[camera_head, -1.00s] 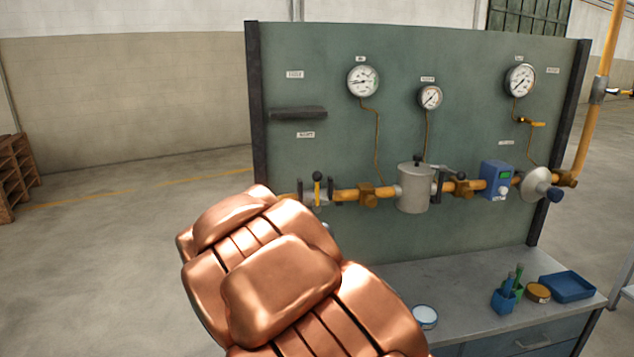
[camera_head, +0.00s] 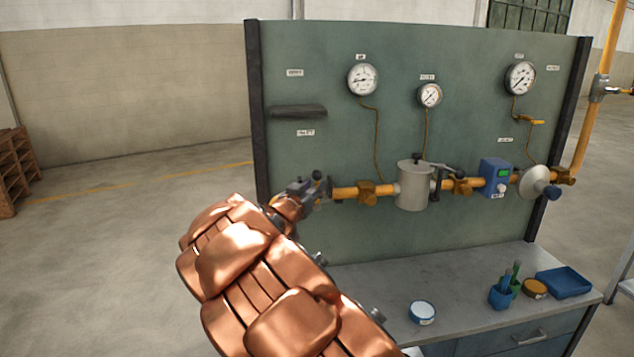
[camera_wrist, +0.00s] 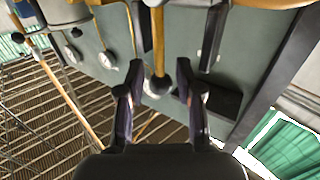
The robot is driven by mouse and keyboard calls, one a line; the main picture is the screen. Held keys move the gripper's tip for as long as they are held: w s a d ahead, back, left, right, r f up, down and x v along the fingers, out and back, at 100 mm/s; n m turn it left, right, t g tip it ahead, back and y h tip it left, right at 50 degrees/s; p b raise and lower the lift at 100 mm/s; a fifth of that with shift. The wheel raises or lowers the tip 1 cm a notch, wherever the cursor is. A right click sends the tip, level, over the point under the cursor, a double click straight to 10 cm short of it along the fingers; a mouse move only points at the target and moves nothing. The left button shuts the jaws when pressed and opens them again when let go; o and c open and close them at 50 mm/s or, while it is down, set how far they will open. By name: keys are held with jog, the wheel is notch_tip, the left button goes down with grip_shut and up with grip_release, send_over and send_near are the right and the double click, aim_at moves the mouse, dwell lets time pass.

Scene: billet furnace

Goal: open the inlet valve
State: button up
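The valve at the left end of the orange pipe has a yellow lever with a black ball knob (camera_head: 317,175). In the head view the lever stands up from the pipe and my gripper (camera_head: 303,189) is right at it, partly hiding it. In the wrist view the yellow lever (camera_wrist: 158,45) and its dark knob (camera_wrist: 157,86) lie between the two dark fingers of my gripper (camera_wrist: 159,76). The fingers are apart, with a visible gap on each side of the lever. The valve body is mostly hidden by my gripper in the head view.
The green panel (camera_head: 330,100) carries several gauges and a dark shelf bar (camera_head: 298,111). A grey cylinder (camera_head: 414,186) and blue box (camera_head: 495,178) sit along the pipe. The bench (camera_head: 470,285) below holds a round tin (camera_head: 422,312) and a blue tray (camera_head: 564,283).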

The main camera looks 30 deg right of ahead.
jog(key=shift+p+x, duration=0.3)
jog(key=shift+x, duration=1.1)
grip_shut()
jog(key=shift+r, duration=0.15)
